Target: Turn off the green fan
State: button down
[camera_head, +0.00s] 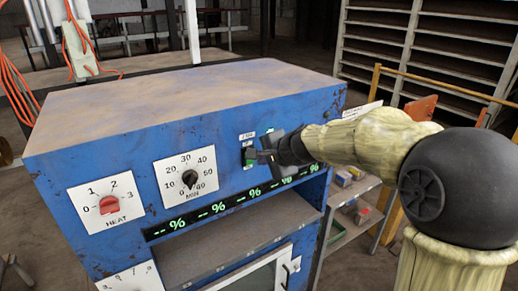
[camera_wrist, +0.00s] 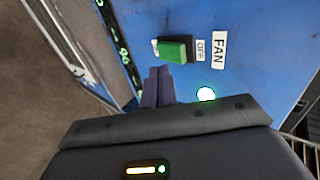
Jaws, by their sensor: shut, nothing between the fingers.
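The green fan switch (camera_wrist: 175,48) is a rocker on a dark base on the blue machine's front (camera_wrist: 240,20). In the wrist view, labels reading OFF (camera_wrist: 200,50) and FAN (camera_wrist: 218,50) are beside it. The switch also shows in the head view (camera_head: 249,155), close to the fingertips. My gripper (camera_head: 265,157) is shut and empty, its fingers pointing at the panel. In the wrist view the shut fingertips (camera_wrist: 158,74) appear just below the switch. I cannot tell whether they touch it. Which way the rocker is pressed is unclear.
The panel also carries a red HEAT knob (camera_head: 108,204), a black MIN knob (camera_head: 190,178) and a green-lit display (camera_head: 220,207). A round glowing light (camera_wrist: 205,94) shows near my gripper. Shelving with small boxes (camera_head: 350,190) stands right of the machine.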

jog(key=shift+w+a+r+p, duration=0.15)
jog(key=shift+w+a+p, duration=0.25)
jog(key=shift+w, duration=0.2)
jog(key=shift+w+a+r+p, duration=0.15)
jog(key=shift+w+a+p, duration=0.25)
jog(key=shift+w, duration=0.15)
jog(key=shift+w+a+r+p, duration=0.3)
jog(key=shift+w+a+p, duration=0.1)
jog(key=shift+w+p, duration=0.15)
jog(key=shift+r, duration=0.1)
jog(key=shift+r+p, duration=0.65)
jog(key=shift+r, duration=0.1)
